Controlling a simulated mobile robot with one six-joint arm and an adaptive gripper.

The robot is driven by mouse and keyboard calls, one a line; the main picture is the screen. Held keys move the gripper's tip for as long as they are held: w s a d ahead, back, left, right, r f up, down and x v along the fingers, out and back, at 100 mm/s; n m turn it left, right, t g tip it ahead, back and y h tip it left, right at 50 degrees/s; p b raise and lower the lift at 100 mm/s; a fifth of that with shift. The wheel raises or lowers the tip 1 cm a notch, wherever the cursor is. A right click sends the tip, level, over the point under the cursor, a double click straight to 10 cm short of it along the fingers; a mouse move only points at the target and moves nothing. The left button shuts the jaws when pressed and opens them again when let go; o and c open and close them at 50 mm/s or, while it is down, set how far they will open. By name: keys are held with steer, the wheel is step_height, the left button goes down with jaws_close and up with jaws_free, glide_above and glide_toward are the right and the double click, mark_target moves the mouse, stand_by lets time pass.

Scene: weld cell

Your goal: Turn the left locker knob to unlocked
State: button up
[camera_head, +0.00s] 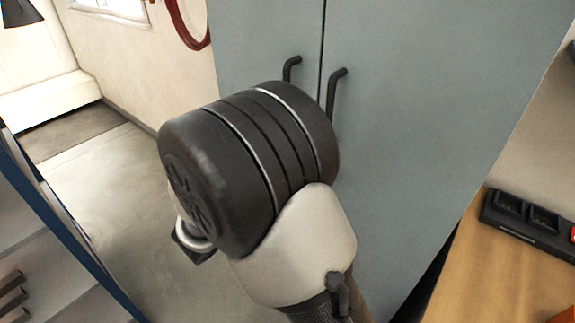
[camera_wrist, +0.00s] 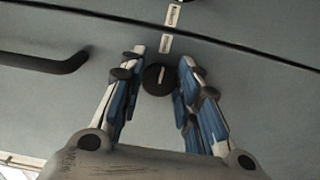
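In the wrist view a round black locker knob (camera_wrist: 158,79) with a pale line mark sits on the grey locker door. My gripper (camera_wrist: 160,62) is open, with one blue-padded finger on each side of the knob. Gaps show between the knob and both fingers. Small white labels with dark print (camera_wrist: 166,43) are on the locker beside the knob; their text is too small to read. In the head view the grey locker (camera_head: 440,100) stands ahead, and my arm hides the knob and my gripper.
Two dark door handles, left (camera_head: 291,68) and right (camera_head: 335,92), flank the locker's door seam. One handle (camera_wrist: 45,64) also shows in the wrist view. A wooden bench (camera_head: 490,275) with a black charger-like block (camera_head: 525,215) stands at right. Open floor (camera_head: 95,190) lies at left.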

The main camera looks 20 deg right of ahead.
steer(key=o, duration=0.4)
steer(key=v, duration=1.2)
steer(key=shift+d, duration=0.15)
